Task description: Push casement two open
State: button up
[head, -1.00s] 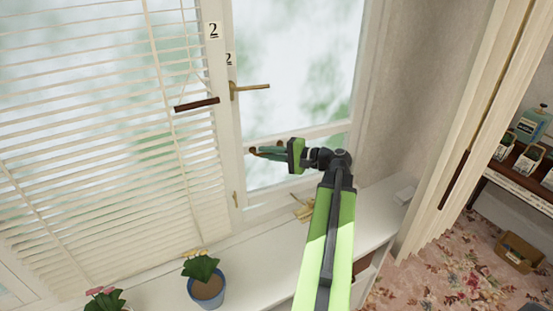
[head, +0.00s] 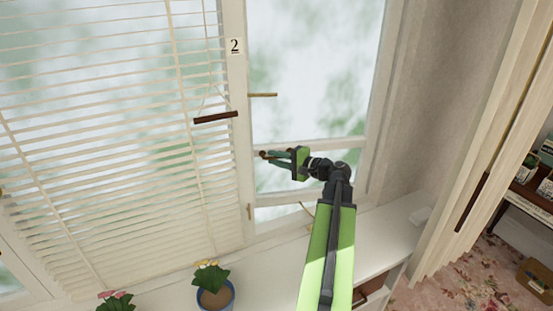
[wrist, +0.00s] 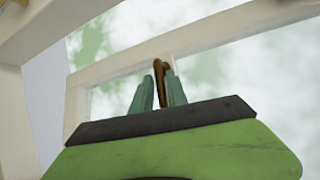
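Casement two is the right window, with glass (head: 312,70) in a white frame; its lower rail also shows in the wrist view (wrist: 215,30). The number 2 label (head: 235,46) is on the post at its left. Its brass handle (head: 262,95) points right. The casement appears slightly ajar, swung outward. My gripper (head: 268,154) is in front of the casement's lower left part. In the wrist view, its green fingers are close together around a small brown hook (wrist: 159,70). I cannot tell whether the hook or fingers touch the casement.
A white blind (head: 110,130) covers the window at left; a dark brown bar (head: 215,117) hangs at its edge. A blue flowerpot (head: 216,297) and a pink-flowered plant (head: 115,301) stand near the sill (head: 395,225). A shelf unit (head: 535,190) is at far right.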

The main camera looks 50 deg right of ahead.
jog(key=p+v, duration=0.2)
jog(key=v, duration=1.5)
jog(key=shift+s, duration=0.2)
